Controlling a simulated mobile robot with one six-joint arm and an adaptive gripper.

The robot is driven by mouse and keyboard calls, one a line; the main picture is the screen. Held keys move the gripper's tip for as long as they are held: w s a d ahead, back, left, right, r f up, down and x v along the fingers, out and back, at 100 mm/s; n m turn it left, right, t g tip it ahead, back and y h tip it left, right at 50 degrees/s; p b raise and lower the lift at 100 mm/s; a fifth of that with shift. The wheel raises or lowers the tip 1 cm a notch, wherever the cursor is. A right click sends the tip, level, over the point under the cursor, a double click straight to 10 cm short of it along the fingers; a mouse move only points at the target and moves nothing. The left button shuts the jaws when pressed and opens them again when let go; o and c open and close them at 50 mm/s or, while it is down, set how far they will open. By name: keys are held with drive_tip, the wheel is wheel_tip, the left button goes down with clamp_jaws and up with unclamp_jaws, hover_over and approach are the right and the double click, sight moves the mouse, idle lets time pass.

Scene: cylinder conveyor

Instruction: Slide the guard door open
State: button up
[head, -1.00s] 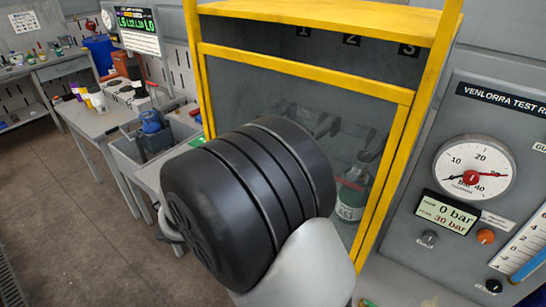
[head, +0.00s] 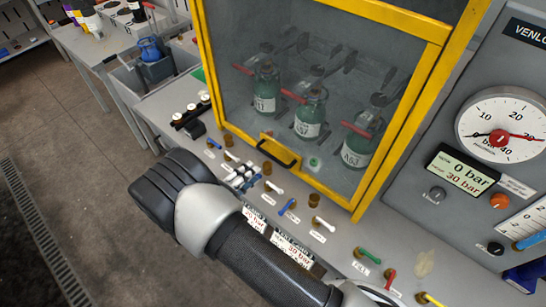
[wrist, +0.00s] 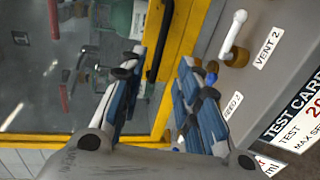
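The guard door is a clear pane in a yellow frame (head: 330,187) in the head view, down in front of several green cylinders (head: 308,115). Its black handle (head: 279,151) sits on a yellow tab at the lower edge. The handle also shows as a dark bar (wrist: 161,40) in the wrist view, just beyond the fingertips and roughly between them. My gripper (head: 240,176) is just below and left of the handle in the head view. In the wrist view my gripper (wrist: 163,68) has its blue-padded fingers apart with nothing between them. Whether a finger touches the door is unclear.
Small labelled valves line the bench front below the door, including a white lever (wrist: 234,35) close to the right finger. A grey gauge panel (head: 430,150) stands to the right. A grey bin (head: 150,78) is at left; the floor there is clear.

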sight(273, 157)
drive_tip(key=b+x, duration=0.1)
drive_tip(key=x, duration=1.1)
drive_tip(key=shift+r, duration=0.1)
clamp_jaws()
